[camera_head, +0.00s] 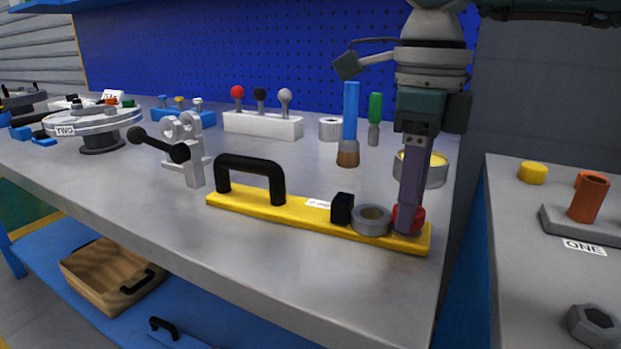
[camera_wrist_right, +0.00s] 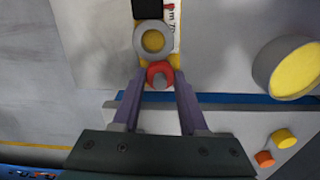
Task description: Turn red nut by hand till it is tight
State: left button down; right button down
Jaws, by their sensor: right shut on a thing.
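The red nut (camera_head: 397,218) sits at the right end of the yellow base plate (camera_head: 270,212), beside a grey ring (camera_head: 371,217). My right gripper (camera_head: 409,226) points down at the nut, with its fingers on either side of it. In the right wrist view the red nut (camera_wrist_right: 152,69) lies between the two fingertips (camera_wrist_right: 158,80), around a grey stud end. The right gripper is shut on the nut. In the head view the fingers hide part of the nut. My left gripper is in neither view.
A black block (camera_head: 342,208) and a black handle (camera_head: 250,172) stand on the same plate. Behind are a yellow-filled tin (camera_head: 436,168), a blue-handled brush (camera_head: 350,120) and a green-handled tool (camera_head: 375,118). The bench's front left is clear.

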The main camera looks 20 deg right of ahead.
jog(key=shift+r+m+p, duration=0.1)
jog(key=shift+m+p, duration=0.35)
jog(key=shift+m, duration=0.75)
jog(key=shift+c, duration=2.2)
grip_release()
notch_tip(320, 180, up, 10)
jog(key=p, duration=0.1)
jog(key=shift+p, duration=0.3)
jog(key=shift+a, duration=0.1)
